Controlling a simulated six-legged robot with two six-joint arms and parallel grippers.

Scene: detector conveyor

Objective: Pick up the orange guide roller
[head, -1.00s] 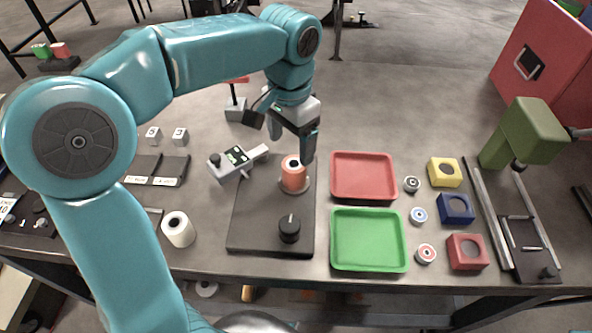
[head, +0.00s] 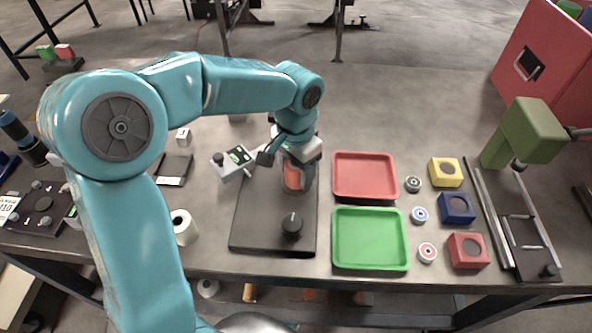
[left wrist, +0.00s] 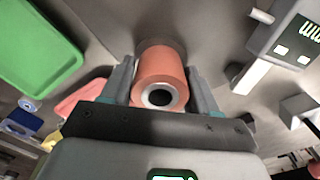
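The orange guide roller (head: 292,178) stands upright on the dark base plate (head: 262,222), partly hidden by my left gripper (head: 298,170) in the head view. In the left wrist view the roller (left wrist: 160,72) shows its pale ring and dark bore, between the two fingers of the left gripper (left wrist: 162,85). One finger is on each side of it, close to its sides. The fingers look open around the roller; firm contact cannot be made out. My right gripper is not in view.
A black knob (head: 291,225) stands on the same plate. A grey meter (head: 233,163) lies just left of it. A red tray (head: 364,197) and a green tray (head: 370,264) lie to the right, and a white roll (head: 184,228) to the left.

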